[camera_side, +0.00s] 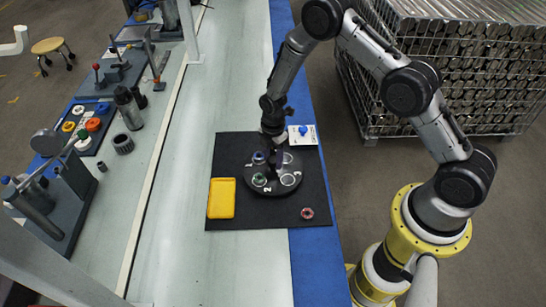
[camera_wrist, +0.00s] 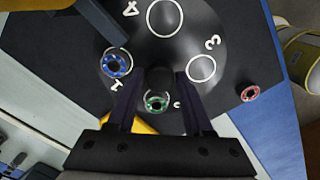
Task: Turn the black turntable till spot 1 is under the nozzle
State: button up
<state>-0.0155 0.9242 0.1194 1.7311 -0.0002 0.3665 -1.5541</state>
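The black turntable (camera_side: 273,188) lies on a dark mat in the side view, below my gripper (camera_side: 273,142). In the wrist view the turntable (camera_wrist: 220,45) shows ringed, numbered spots. A blue ring (camera_wrist: 115,64) sits at the spot whose mark looks like 1. A green ring (camera_wrist: 156,101) sits at another spot, marked 2 in the side view. Spots 3 (camera_wrist: 202,69) and 4 (camera_wrist: 164,17) are bare. My gripper's fingers (camera_wrist: 162,75) are apart over the turntable; I see nothing clamped, and contact is unclear. I cannot make out the nozzle for certain.
A yellow tray (camera_side: 221,198) lies left of the turntable. A red ring (camera_side: 307,213) lies on the mat (camera_side: 240,220) at lower right. A white plate (camera_side: 309,139) with a blue part stands behind at right.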

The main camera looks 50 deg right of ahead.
grip_shut()
dwell(1.1)
